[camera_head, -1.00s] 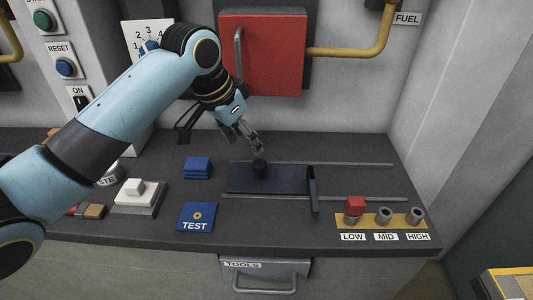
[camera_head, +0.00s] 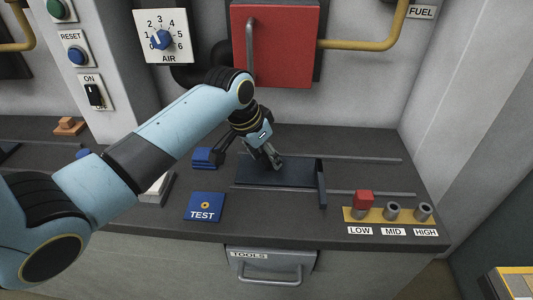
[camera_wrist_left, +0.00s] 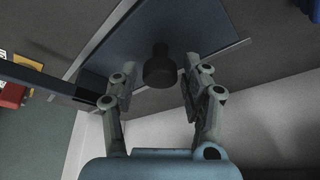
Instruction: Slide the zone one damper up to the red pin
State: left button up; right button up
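The damper (camera_head: 299,174) is a flat dark blue-grey plate with an upright flange at its right end, lying between two rails on the dark counter. Its black knob (camera_wrist_left: 159,70) stands on the plate in the left wrist view; in the head view my gripper hides it. My left gripper (camera_head: 272,162) is low over the left part of the plate. In the wrist view its fingers are apart, one on each side of the knob, with gaps showing. The red-topped pin (camera_head: 363,198) stands at the LOW socket, right of the flange. My right gripper is not in view.
MID (camera_head: 392,210) and HIGH (camera_head: 424,210) sockets stand empty on the yellow strip. A blue TEST plate (camera_head: 204,207) lies front left, blue blocks (camera_head: 203,158) behind it. A red box (camera_head: 273,45) hangs on the wall. The counter between flange and pins is clear.

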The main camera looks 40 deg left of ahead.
aim_at(296, 166)
pick_arm(q)
grip_shut()
jog(key=w+d, duration=0.1)
jog(key=w+d+p, duration=0.1)
jog(key=d, duration=0.1)
jog(key=d+p, duration=0.1)
jog(key=shift+w+d+r, duration=0.1)
jog(key=shift+w+d, duration=0.2)
jog(key=shift+w, duration=0.1)
jog(key=shift+w+d, duration=0.15)
jog(key=shift+d, duration=0.05)
jog(key=shift+o, duration=1.4)
grip_release()
jog(key=shift+a, duration=0.1)
